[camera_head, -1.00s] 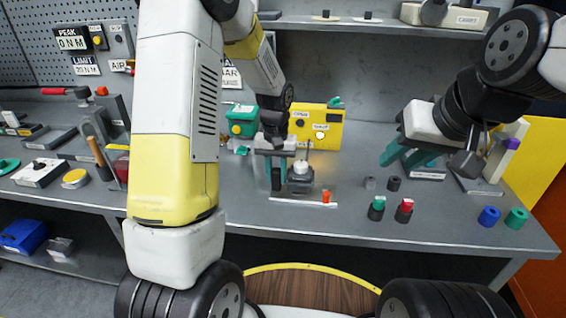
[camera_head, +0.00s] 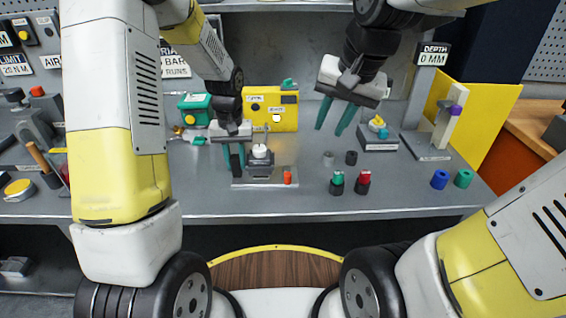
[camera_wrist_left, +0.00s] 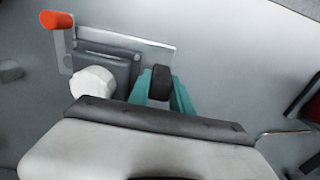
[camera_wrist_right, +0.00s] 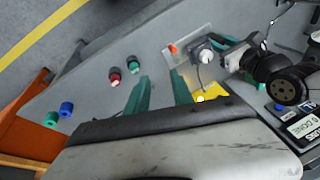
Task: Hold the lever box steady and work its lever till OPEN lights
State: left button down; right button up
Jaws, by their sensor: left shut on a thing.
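The lever box (camera_head: 259,167) is a grey block with a white knob on a pale plate, with an orange peg at one end. It also shows in the left wrist view (camera_wrist_left: 118,68). My left gripper (camera_head: 236,166) is shut on an upright black part (camera_wrist_left: 161,83) beside the grey block, with its teal fingers either side. My right gripper (camera_head: 331,127) is open and empty, pointing down above the bench to the right of the lever box. The yellow box (camera_head: 282,120) behind has a white lit-looking round lamp; its small labels are unreadable.
Green-topped (camera_head: 337,183) and red-topped (camera_head: 363,182) cylinders stand right of the lever box, with two small dark ones behind. Blue (camera_head: 440,179) and teal (camera_head: 463,178) rings lie farther right. A green box (camera_head: 195,116) stands back left. The front bench strip is clear.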

jog(key=w+a+f+m+g, duration=0.2)
jog(key=w+a+f+m, duration=0.15)
jog(key=w, duration=0.25)
jog(key=m+g+h, duration=0.2)
jog(key=m, duration=0.1)
send_near(288, 174)
jog(key=shift+n, duration=0.25)
notch_tip(288, 174, down, 10)
jog(key=shift+s+f, duration=0.1)
grip_shut()
dwell(0.9)
